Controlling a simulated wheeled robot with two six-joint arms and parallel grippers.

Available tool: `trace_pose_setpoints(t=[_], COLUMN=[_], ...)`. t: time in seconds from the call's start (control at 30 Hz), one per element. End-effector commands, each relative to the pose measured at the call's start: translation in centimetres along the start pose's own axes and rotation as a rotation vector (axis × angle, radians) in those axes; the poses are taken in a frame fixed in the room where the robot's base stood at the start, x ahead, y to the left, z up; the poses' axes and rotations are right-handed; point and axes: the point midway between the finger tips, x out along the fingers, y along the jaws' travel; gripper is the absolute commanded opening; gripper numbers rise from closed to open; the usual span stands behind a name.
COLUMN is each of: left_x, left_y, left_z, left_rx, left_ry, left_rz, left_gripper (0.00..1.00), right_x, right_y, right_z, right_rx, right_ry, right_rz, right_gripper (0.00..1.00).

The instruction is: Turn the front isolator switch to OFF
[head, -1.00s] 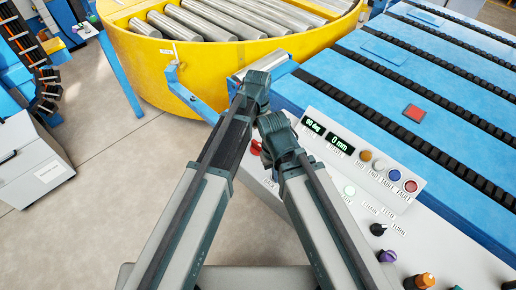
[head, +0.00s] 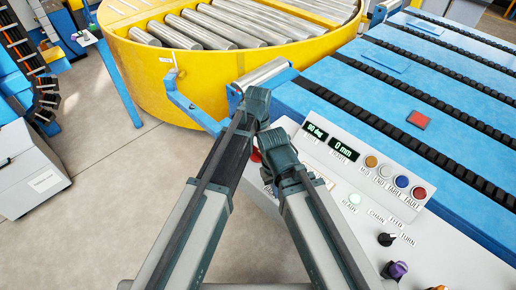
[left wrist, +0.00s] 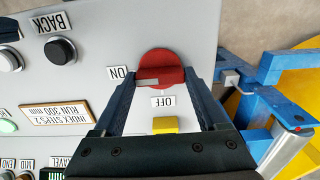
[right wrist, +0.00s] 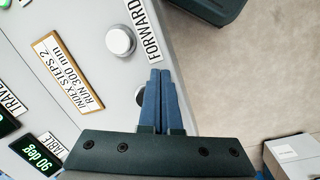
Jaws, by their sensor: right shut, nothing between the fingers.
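The isolator switch is a round red knob (left wrist: 158,66) on the light panel. Its pale mark points left, towards the ON label (left wrist: 117,73); the OFF label (left wrist: 162,102) sits below the knob in the left wrist view. My left gripper (left wrist: 162,80) is open, with one blue finger on each side of the knob; I cannot tell whether they touch it. In the head view the red knob (head: 255,156) is mostly hidden by my arms. My right gripper (right wrist: 161,76) is shut and empty, over the panel's edge by the FORWARD button (right wrist: 120,41).
The control panel (head: 322,205) carries displays, coloured buttons and several knobs. A yellow block (left wrist: 165,125) sits below OFF. The yellow roller turntable (head: 185,95) and blue chain conveyor (head: 340,85) stand behind. A grey cabinet (head: 35,180) stands left on open floor.

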Motion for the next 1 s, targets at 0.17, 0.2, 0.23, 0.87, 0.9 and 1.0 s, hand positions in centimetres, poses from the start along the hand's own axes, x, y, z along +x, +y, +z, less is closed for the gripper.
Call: trace_pose_setpoints(t=[0.17, 0.2, 0.23, 0.87, 0.9, 1.0], left_x=[0.01, 0.01, 0.01, 0.01, 0.01, 0.01], left_y=[0.0, 0.0, 0.0, 0.0, 0.0, 0.0], left_z=[0.0, 0.0, 0.0, 0.01, 0.0, 0.0], left_rx=[0.0, 0.0, -0.001, -0.353, -0.391, -0.486], left_ry=[0.0, 0.0, 0.0, 0.0, 0.0, 0.0], left_rz=[0.0, 0.0, 0.0, 0.0, 0.0, 0.0], left_gripper=[0.21, 0.19, 0.19, 0.19, 0.19, 0.19], right_x=[0.01, 0.01, 0.01, 0.01, 0.01, 0.01], right_y=[0.0, 0.0, 0.0, 0.0, 0.0, 0.0], right_z=[0.0, 0.0, 0.0, 0.0, 0.0, 0.0], right_rx=[0.0, 0.0, 0.0, 0.0, 0.0, 0.0], right_ry=[0.0, 0.0, 0.0, 0.0, 0.0, 0.0], right_rz=[0.0, 0.0, 0.0, 0.0, 0.0, 0.0], right_gripper=[0.0, 0.0, 0.0, 0.0, 0.0, 0.0])
